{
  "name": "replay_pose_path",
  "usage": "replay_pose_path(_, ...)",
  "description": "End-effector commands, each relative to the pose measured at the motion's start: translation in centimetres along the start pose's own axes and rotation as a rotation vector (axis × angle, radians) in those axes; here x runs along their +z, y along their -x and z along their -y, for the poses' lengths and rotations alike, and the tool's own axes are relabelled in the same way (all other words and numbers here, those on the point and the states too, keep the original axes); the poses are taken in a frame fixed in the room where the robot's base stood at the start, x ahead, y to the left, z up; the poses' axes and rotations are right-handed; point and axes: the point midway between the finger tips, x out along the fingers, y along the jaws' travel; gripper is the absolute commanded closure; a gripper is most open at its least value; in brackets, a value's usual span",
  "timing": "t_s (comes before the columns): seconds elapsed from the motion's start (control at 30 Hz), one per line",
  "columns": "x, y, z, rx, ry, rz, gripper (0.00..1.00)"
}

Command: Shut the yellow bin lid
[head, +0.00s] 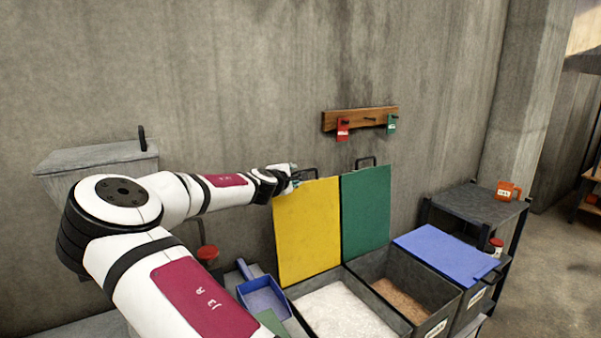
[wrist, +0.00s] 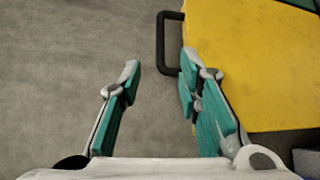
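The yellow bin lid (head: 308,235) stands raised and nearly upright behind an open bin (head: 345,310) of pale grain. A dark handle (head: 305,172) sits at its top edge. My gripper (head: 292,178) is at the lid's upper left corner in the head view, where its fingers are small and partly hidden. In the wrist view my gripper (wrist: 160,72) is open with nothing between its fingers. The right fingertip overlaps the edge of the yellow lid (wrist: 255,65), just below the handle (wrist: 163,42). I cannot tell whether it touches.
A raised green lid (head: 366,212) stands right of the yellow one, behind a bin of brown grain. A blue lid (head: 445,258) lies flat farther right. A blue scoop (head: 262,297) is left of the bins. A wooden rack (head: 360,118) with tags hangs on the wall.

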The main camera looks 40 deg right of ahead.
Motion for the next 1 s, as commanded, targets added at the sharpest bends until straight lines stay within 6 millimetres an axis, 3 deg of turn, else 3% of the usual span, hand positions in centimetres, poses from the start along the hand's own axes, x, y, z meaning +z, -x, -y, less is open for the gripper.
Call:
replay_pose_path(0.5, 0.1, -9.6, 0.1, -0.002, -0.003, 0.001, 0.69)
replay_pose_path(0.7, 0.0, -11.2, 0.1, -0.002, -0.002, 0.0, 0.69)
replay_pose_path(1.0, 0.1, -11.6, 0.1, -0.002, -0.003, 0.0, 0.69)
